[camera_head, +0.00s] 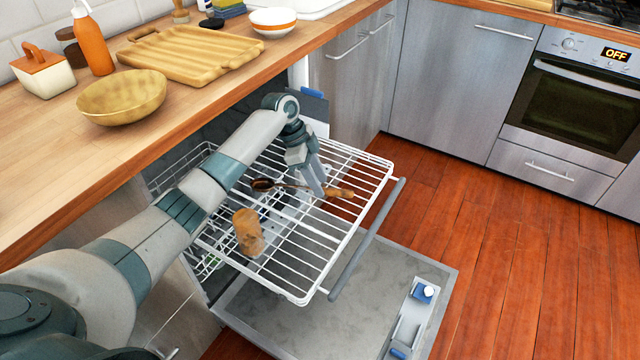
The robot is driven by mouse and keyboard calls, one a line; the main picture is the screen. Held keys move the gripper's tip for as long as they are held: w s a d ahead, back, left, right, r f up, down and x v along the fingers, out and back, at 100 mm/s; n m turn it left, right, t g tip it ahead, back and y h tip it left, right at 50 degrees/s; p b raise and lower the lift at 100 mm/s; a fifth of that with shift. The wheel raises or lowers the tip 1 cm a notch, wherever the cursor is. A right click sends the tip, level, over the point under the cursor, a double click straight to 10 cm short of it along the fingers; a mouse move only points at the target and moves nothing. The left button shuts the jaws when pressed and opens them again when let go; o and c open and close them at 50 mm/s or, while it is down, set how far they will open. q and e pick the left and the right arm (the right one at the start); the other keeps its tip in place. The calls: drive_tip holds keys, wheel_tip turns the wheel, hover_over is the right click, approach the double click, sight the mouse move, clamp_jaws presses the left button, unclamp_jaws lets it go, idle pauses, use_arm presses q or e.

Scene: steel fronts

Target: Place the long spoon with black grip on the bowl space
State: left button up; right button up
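A long spoon (285,185) lies across the pulled-out white dishwasher rack (345,228), with a dark rounded end at left and a light brown end at right. I see no clearly black grip on it. My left gripper (318,190) points down over the rack at the spoon's right half, and its fingers overlap the shaft. Whether they are closed on it or only beside it, I cannot tell. Which part of the scene is the bowl space is not clear. A wooden bowl (121,97) stands on the counter. My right gripper is not in view.
A brown cup-like item (248,231) stands in the rack, left of the spoon. The open dishwasher door (300,318) lies below the rack. The wooden counter (150,130) holds a tray (185,55), an orange bottle (93,45) and a white-and-orange bowl (272,22). Floor at right is clear.

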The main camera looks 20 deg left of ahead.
use_arm(q)
drive_tip(key=shift+v, duration=3.05)
